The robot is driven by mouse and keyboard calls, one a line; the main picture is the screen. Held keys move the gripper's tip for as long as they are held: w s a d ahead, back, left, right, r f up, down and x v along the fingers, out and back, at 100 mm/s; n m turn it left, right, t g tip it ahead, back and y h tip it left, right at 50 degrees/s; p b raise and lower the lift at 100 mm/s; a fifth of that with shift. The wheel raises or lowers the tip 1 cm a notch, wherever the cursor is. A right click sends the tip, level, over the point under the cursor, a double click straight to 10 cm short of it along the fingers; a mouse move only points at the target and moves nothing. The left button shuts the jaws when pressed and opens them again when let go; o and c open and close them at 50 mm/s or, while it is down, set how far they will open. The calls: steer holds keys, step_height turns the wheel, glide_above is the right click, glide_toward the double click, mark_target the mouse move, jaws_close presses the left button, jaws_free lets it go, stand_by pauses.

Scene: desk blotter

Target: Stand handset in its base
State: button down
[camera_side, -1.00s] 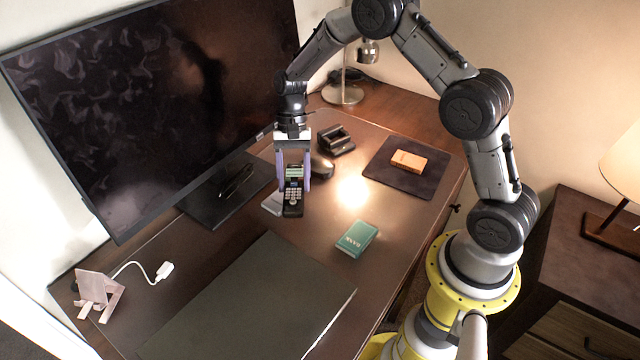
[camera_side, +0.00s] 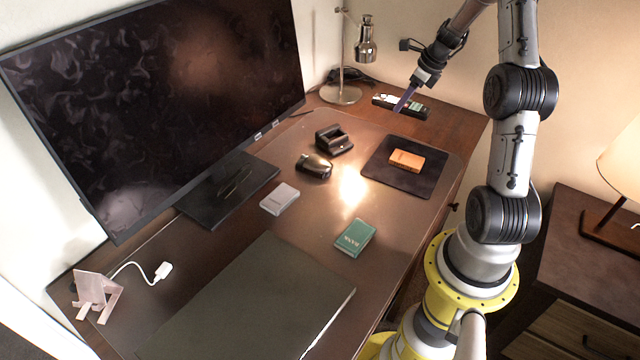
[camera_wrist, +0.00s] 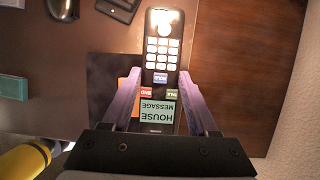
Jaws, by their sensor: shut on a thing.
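A lamp (camera_side: 365,45) stands behind and left of the handset. A mouse (camera_side: 314,165) is close to the base. An orange box (camera_side: 407,159) lies on a dark pad (camera_side: 384,178). A grey box (camera_side: 280,198) and a green box (camera_side: 355,238) lie nearer. The monitor (camera_side: 150,100) rises on the left.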

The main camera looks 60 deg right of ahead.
steer(key=shift+s+d, duration=0.55)
steer(key=shift+s, duration=0.1)
steer(key=shift+s+d, duration=0.15)
steer(key=shift+d, duration=0.15)
steer(key=w+d+f, duration=0.2)
steer(key=d+f, duration=0.1)
steer(key=w+d+f, duration=0.2)
steer(key=w+d, duration=0.1)
steer(key=w+d+f, duration=0.2)
steer(key=d+f, duration=0.1)
steer(key=d, duration=0.1)
steer(key=shift+w+f, duration=0.3)
steer(key=shift+f, duration=0.05)
steer(key=shift+w+d+f, duration=0.25)
steer(key=shift+d+f, duration=0.15)
steer(key=shift+f, duration=0.15)
steer(key=shift+w+d+f, duration=0.1)
steer(key=shift+f, duration=1.5)
steer(key=shift+c, duration=0.9)
jaws_free()
steer(key=shift+f, duration=0.15)
